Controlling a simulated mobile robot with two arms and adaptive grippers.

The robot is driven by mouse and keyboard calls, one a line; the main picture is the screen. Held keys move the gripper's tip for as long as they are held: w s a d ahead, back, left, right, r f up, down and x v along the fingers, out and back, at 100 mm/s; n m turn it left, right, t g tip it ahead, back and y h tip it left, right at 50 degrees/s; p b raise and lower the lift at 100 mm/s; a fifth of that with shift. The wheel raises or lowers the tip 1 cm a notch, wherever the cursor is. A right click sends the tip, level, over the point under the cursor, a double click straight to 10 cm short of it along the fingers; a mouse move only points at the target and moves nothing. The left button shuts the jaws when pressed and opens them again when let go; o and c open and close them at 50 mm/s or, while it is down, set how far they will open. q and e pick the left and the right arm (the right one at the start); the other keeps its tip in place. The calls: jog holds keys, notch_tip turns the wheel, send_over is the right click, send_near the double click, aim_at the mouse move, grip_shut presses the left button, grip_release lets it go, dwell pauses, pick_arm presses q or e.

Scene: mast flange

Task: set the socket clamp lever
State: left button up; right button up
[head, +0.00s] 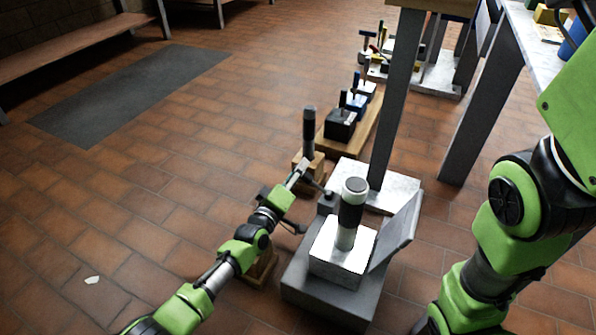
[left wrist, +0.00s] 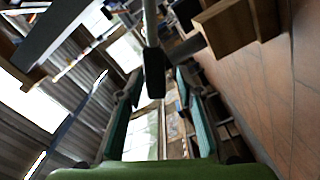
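The socket fixture is a grey base (head: 312,290) with a white block (head: 340,247) and an upright grey post with a black band (head: 350,214). The clamp lever appears as a dark knobbed part (head: 327,203) at the block's left. My left gripper (head: 303,166) reaches in beside it from the left. In the left wrist view, the two fingers (left wrist: 160,82) are apart, and a black grip on a grey rod (left wrist: 153,72) shows between their tips. I cannot tell whether they touch it. My right arm stands at the right; its gripper is out of view.
A second dark-banded post (head: 309,130) stands on a wooden block behind. A wooden board with dark blocks (head: 340,125) lies farther back. A grey table leg (head: 388,110) rises right behind the fixture. The tiled floor (head: 150,220) at left is mostly clear.

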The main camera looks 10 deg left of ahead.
pick_arm(q)
jog(key=v, duration=1.2)
jog(key=shift+r, duration=0.1)
dwell(0.4)
